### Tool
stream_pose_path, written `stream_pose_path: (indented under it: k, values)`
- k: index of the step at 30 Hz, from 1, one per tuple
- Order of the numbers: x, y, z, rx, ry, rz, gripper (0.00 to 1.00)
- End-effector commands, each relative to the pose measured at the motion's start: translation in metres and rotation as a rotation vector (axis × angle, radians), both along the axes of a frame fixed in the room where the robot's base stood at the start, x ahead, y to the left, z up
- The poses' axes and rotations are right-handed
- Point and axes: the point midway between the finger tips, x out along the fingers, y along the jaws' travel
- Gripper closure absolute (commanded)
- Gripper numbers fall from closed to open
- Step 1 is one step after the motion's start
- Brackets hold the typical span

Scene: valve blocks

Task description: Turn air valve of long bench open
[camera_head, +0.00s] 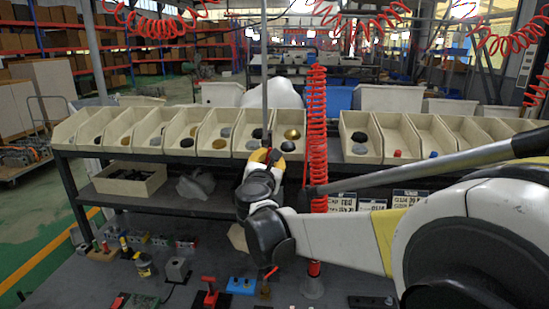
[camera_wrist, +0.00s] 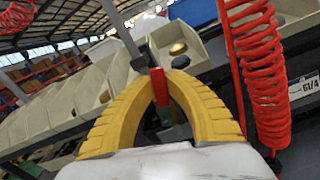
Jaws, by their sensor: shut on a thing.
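A grey vertical pipe (camera_head: 264,75) comes down from above to my gripper (camera_head: 264,156) in front of the bin row; the pipe also shows in the wrist view (camera_wrist: 124,32). In the wrist view, the yellow fingers of my gripper (camera_wrist: 160,80) meet around a narrow red valve handle (camera_wrist: 158,88) below the pipe. The fingers are shut on it. A red and green part shows between the fingers. In the head view my wrist hides most of the valve, so its exact angle cannot be told. The long bench (camera_head: 165,203) stands behind my arm.
A red coiled hose (camera_head: 317,130) hangs close to the right of my gripper, also close in the wrist view (camera_wrist: 258,75). Beige bins (camera_head: 215,132) line the bench top. A dark worktop (camera_head: 215,265) in front holds red and blue blocks and small parts.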

Motion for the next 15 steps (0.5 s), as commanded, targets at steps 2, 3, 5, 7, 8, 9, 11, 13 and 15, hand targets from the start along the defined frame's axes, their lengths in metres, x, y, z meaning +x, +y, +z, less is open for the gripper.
stream_pose_path:
  k: [2,3,5,7,8,9,11,13,15]
  values:
    - [0.000,0.004,0.001,-0.056,0.002,0.001,1.00]
    - [0.000,0.006,0.001,-0.083,0.003,0.001,1.00]
    - [0.000,0.008,0.001,-0.120,0.004,0.001,1.00]
    - [0.000,0.010,0.002,-0.157,0.005,0.001,1.00]
    - [0.000,0.011,0.002,-0.172,0.006,0.001,1.00]
    - [0.000,0.012,0.002,-0.189,0.006,0.001,1.00]
    - [0.000,0.013,0.002,-0.212,0.007,0.001,1.00]
    - [0.000,0.014,0.002,-0.233,0.008,0.001,1.00]
    - [0.000,0.015,0.002,-0.248,0.008,0.001,1.00]
